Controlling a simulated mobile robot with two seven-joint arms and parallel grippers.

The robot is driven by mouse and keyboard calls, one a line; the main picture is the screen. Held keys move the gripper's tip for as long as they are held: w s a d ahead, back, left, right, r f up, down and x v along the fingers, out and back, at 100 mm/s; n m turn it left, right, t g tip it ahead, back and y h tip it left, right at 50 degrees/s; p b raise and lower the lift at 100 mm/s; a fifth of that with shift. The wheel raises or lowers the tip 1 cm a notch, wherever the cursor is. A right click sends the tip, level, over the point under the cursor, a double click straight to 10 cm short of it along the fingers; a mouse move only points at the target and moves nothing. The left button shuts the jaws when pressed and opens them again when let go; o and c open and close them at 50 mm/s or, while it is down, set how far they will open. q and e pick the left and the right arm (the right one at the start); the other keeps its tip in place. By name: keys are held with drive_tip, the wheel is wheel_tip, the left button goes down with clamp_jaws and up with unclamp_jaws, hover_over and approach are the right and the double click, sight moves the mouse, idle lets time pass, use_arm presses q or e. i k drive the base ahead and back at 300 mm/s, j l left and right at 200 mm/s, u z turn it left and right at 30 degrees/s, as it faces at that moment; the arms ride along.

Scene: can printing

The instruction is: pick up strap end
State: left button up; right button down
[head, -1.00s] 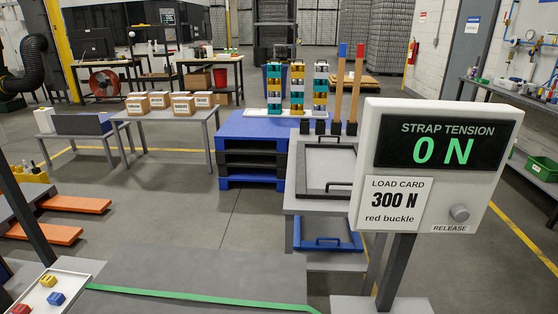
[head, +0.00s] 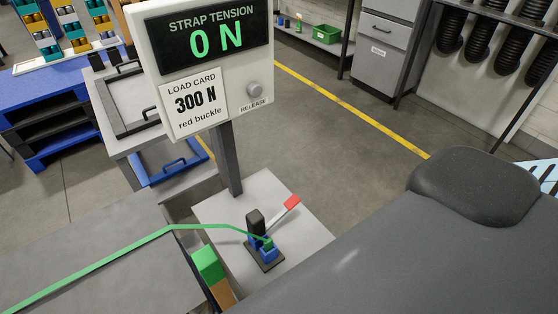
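The green strap (head: 110,254) runs from the lower left across a grey flat top (head: 75,260), then over to a small blue and black device (head: 265,247) on a pale stand plate (head: 290,219). The device has a lever with a red tip (head: 292,202). The strap meets a small green piece (head: 268,243) at the device; I cannot tell whether this is the strap end. A green block (head: 208,264) above a tan piece stands by the grey top's edge. Neither of my grippers is in view.
A tension display (head: 200,60) reading 0 N stands on a dark post (head: 226,160), its load card (head: 193,101) saying 300 N, red buckle. A shelf with a blue frame (head: 170,160) stands left of the post. A large grey form, probably mine, covers the lower right.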

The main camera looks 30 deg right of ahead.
sight(267, 246)
drive_tip(key=k+z, duration=0.1)
drive_tip(key=z, duration=0.8)
drive_tip(key=k+j+z, duration=0.35)
drive_tip(key=k+z, duration=0.4)
drive_tip(key=i, duration=0.5)
drive_tip(key=j, duration=0.1)
